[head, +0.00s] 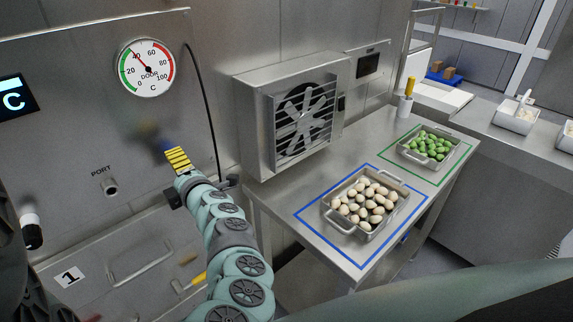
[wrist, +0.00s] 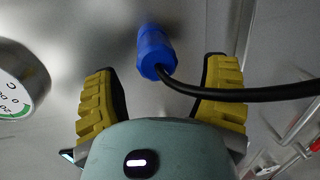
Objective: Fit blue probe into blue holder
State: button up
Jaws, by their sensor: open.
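The blue probe (wrist: 153,48) shows in the wrist view as a blue cylindrical body with a black cable leaving its near end. Its far end points at the metal panel; I cannot tell whether it sits in a blue holder. My gripper (wrist: 160,68) is open, with one yellow ribbed finger on each side of the probe and a gap to both. In the head view my gripper (head: 178,160) is in front of the panel, and a blurred dark-blue shape (head: 160,143) shows just beyond it. No separate blue holder can be made out.
A round dial (head: 146,67) and a port (head: 110,186) are on the panel. The black cable (head: 206,95) hangs beside a fan unit (head: 255,115).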

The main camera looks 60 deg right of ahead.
jog(key=f+p+v, duration=0.1)
jog(key=p+v, duration=0.1)
jog(key=v, duration=0.5)
jog(key=shift+r, duration=0.45)
jog(key=shift+s+d, duration=0.1)
jog(key=shift+s, duration=0.1)
jog(key=f+v, duration=0.1)
jog(key=v, duration=0.6)
jog(key=shift+r, duration=0.55)
